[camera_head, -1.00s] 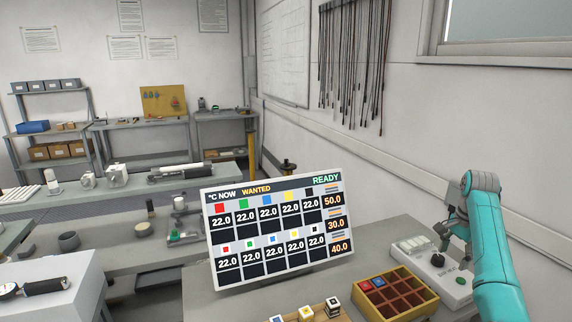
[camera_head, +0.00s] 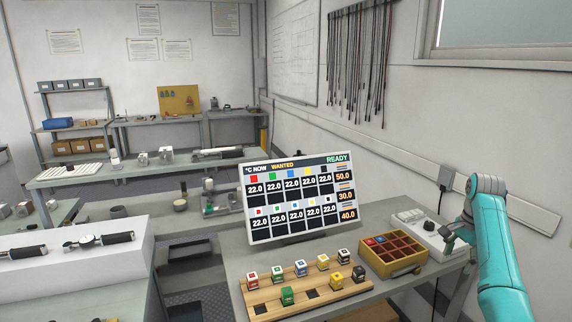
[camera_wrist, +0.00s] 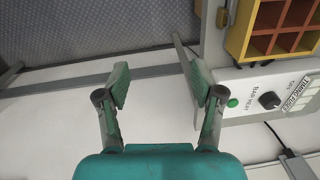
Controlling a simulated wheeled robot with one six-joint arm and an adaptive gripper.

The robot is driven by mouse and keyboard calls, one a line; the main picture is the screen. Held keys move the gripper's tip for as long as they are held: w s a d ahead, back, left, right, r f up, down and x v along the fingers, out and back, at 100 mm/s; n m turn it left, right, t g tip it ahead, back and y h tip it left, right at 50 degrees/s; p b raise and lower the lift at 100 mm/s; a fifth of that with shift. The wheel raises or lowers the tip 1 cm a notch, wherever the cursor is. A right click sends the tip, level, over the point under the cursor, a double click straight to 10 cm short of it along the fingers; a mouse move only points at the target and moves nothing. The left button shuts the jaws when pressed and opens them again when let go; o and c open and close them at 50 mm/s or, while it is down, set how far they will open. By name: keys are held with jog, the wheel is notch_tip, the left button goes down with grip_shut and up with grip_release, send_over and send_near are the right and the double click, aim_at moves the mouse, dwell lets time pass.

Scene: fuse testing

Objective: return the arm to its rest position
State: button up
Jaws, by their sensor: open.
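My teal arm stands at the right of the head view, and my gripper (camera_head: 452,236) is at its end, beside the white control box. In the wrist view my gripper (camera_wrist: 160,88) shows two fingers spread wide with nothing between them. Below the fingers lie the table's edge and the floor. The white control box (camera_wrist: 270,85), with a green button and a black knob, is just right of the right finger.
The yellow sorting box (camera_head: 385,265) holds a red and a blue fuse. A wooden rack (camera_head: 335,290) with several colored fuses stands left of it. The screen (camera_head: 300,198) reads READY. A white bench (camera_head: 80,260) is at left.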

jog(key=s+a+f+n+t, duration=0.1)
jog(key=s+a+f, duration=0.15)
jog(key=f, duration=0.65)
jog(key=s+a+f+n+t+h, duration=0.1)
jog(key=a+f, duration=0.3)
jog(key=f, duration=0.5)
jog(key=s+a+f+n+t, duration=0.1)
jog(key=a+f, duration=0.2)
jog(key=f, duration=0.6)
jog(key=s+a+f+n+t, duration=0.2)
jog(key=s+a+f, duration=0.3)
jog(key=s+f, duration=0.3)
jog(key=s+a+f+n+t, duration=0.1)
jog(key=s+a+f+n, duration=0.1)
jog(key=s+a+f, duration=0.55)
jog(key=s+a+r+n+t, duration=0.2)
jog(key=s+a+r, duration=0.15)
jog(key=s, duration=0.85)
jog(key=s+a+r+n+t, duration=0.2)
jog(key=s+r, duration=0.2)
jog(key=s, duration=0.9)
jog(key=s+a+r+n+t, duration=0.1)
jog(key=s+r+n+t, duration=0.1)
jog(key=s+r, duration=0.6)
jog(key=s+a+r+n+t, duration=0.2)
jog(key=s+r, duration=0.6)
jog(key=r, duration=0.7)
jog(key=shift+s+y, duration=0.35)
jog(key=shift+y, duration=0.05)
